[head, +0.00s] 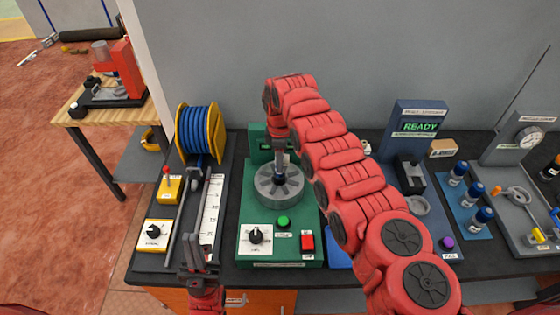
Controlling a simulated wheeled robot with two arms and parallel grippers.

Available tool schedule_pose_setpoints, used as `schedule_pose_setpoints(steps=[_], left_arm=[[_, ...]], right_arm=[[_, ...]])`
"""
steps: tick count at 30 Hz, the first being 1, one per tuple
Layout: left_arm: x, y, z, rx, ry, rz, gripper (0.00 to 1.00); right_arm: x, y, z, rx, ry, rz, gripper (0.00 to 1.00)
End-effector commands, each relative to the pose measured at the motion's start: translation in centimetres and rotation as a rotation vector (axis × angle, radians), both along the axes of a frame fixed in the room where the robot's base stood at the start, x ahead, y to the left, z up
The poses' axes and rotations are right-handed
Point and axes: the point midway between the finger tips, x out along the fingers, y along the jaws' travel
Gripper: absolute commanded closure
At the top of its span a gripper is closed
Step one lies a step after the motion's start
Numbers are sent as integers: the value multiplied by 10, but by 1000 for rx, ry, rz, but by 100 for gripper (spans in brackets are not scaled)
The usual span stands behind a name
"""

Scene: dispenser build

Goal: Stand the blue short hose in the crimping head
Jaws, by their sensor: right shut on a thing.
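The crimping head (264,192) is a grey segmented ring with a dark central opening, on top of a green machine (245,215). My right gripper (280,160) points straight down over the middle of this ring and is shut. The blue short hose is almost wholly hidden by the gripper. Only a small dark end (280,178) shows between the fingers and the opening, and I cannot tell how deep it sits. My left gripper (196,245) is low in front of the bench, left of the green machine, with its fingers apart and empty.
A yellow reel of blue hose (198,132) and a ruler (213,210) stand left of the machine. The machine's front has a dial (255,236), green button (283,221) and red switch (307,242). My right arm covers the middle.

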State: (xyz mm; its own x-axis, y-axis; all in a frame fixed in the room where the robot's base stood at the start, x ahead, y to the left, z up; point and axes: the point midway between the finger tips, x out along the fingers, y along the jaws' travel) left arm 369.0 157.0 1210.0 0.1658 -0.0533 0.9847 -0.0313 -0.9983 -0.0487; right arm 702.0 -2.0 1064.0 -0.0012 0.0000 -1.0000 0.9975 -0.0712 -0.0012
Motion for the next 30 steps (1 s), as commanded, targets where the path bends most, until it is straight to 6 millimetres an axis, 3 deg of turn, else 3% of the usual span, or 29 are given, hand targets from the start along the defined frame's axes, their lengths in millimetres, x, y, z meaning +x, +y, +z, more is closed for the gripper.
schedule_pose_setpoints(steps=[27,28,30], left_arm=[[0,0,-12,0,0,0,100],[0,0,-11,0,0,0,100],[0,0,-11,0,0,0,100]], right_arm=[[1,1,-13,1,-2,1,100],[1,1,-12,1,-2,1,62],[0,1,-12,1,-2,1,53]])
